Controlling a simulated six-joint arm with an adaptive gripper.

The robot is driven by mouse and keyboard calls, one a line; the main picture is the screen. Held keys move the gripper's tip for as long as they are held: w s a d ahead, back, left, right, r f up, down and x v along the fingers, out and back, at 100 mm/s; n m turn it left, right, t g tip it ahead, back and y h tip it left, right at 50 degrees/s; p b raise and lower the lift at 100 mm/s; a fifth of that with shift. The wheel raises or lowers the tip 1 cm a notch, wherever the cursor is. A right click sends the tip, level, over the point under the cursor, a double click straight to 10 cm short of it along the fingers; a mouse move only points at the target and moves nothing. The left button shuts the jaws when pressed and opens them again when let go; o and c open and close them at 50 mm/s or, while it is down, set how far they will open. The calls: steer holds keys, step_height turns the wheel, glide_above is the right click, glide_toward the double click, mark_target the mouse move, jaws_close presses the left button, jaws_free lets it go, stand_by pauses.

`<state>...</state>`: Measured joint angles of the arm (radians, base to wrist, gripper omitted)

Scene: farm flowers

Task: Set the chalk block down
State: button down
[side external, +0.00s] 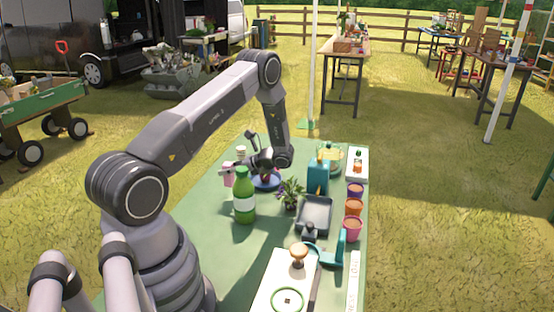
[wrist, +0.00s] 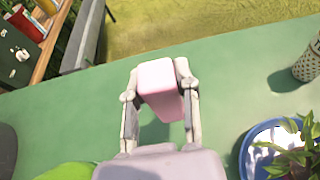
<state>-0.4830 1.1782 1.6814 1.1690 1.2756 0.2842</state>
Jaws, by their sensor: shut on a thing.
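The chalk block, a pale pink block (wrist: 160,80), sits between the two fingers of my gripper (wrist: 159,90) in the wrist view. My gripper is shut on it. In the side external view the pink block (side external: 228,177) shows at the left of my gripper, behind the green bottle (side external: 244,207). In the wrist view, green tabletop (wrist: 60,125) shows around the block, with a darker patch below it. I cannot tell exactly how far the block is above the table.
A speckled cup (wrist: 308,62) stands at the right. Coloured pots (side external: 353,207) and a grey tray (side external: 314,215) stand farther right. Tabletop left of the block is clear.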

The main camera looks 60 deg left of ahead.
mark_target(233, 182)
steer(key=shift+f, duration=2.6)
steer(key=shift+f, duration=0.1)
steer(key=c, duration=0.8)
jaws_free()
